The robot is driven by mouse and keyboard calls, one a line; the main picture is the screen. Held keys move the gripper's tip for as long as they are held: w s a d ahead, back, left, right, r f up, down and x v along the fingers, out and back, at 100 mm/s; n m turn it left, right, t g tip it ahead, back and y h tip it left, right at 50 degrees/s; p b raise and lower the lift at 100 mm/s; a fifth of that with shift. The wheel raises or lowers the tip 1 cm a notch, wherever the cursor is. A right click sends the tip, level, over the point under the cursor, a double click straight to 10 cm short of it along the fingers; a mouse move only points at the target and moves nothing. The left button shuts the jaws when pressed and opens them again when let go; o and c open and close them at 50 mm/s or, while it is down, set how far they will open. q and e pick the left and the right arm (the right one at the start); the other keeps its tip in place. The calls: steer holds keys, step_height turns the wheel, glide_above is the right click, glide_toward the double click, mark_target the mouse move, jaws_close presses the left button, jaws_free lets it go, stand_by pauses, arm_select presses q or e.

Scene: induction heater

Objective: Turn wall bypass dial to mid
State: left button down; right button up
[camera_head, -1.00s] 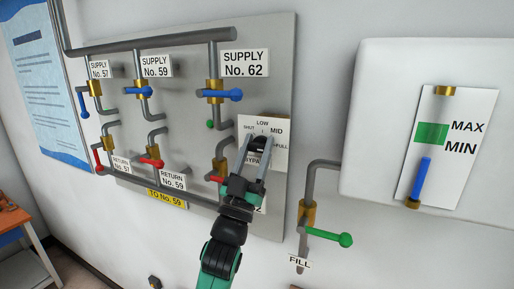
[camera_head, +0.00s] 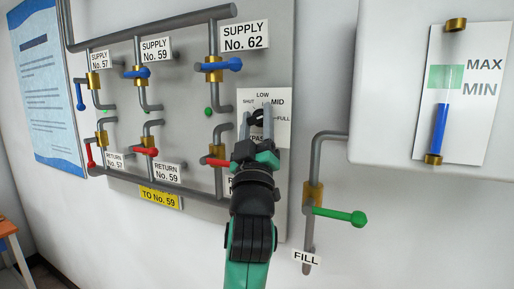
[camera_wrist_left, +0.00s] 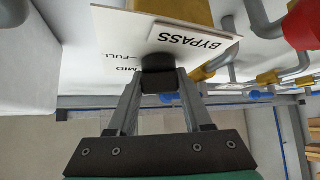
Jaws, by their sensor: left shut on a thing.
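The bypass dial is a black knob (camera_head: 257,117) on a white plate (camera_head: 283,138) marked SHUT, LOW, MID and FULL. My left gripper (camera_head: 256,124) reaches up from below, its two grey fingers on either side of the knob. In the left wrist view the knob (camera_wrist_left: 158,68) sits between the fingertips, and the gripper (camera_wrist_left: 160,84) is shut on it. The fingers cover part of the plate and its BYPASS label. I cannot tell exactly which mark the knob points to. My right gripper is not in view.
Blue supply levers (camera_head: 222,64) and red return levers (camera_head: 217,162) sit on pipes left of the dial. A green fill lever (camera_head: 338,215) sticks out at lower right. A white tank (camera_head: 393,70) with a level gauge (camera_head: 440,125) is at right.

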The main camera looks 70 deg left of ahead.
arm_select(q)
steer(key=shift+f+n+g+b, duration=0.2)
steer(key=shift+n+g+b, duration=0.1)
steer(key=shift+n+g, duration=0.5)
steer(key=shift+r+n+g, duration=0.15)
steer(key=shift+n+g, duration=0.35)
steer(key=shift+n, duration=0.2)
steer(key=shift+r+n+g+p, duration=0.2)
steer(key=shift+n+g+p, duration=0.15)
steer(key=shift+n+g, duration=0.25)
steer(key=n+g+p, duration=0.1)
steer(key=n+p, duration=0.1)
steer(key=p, duration=0.1)
steer(key=shift+r+g, duration=0.15)
steer(key=shift+g, duration=0.15)
steer(key=shift+f+n+g+p, duration=0.25)
steer(key=shift+n+g+p, duration=0.25)
steer(key=shift+n+p, duration=0.2)
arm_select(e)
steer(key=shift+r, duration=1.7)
arm_select(q)
steer(key=shift+c, duration=1.6)
jaws_free()
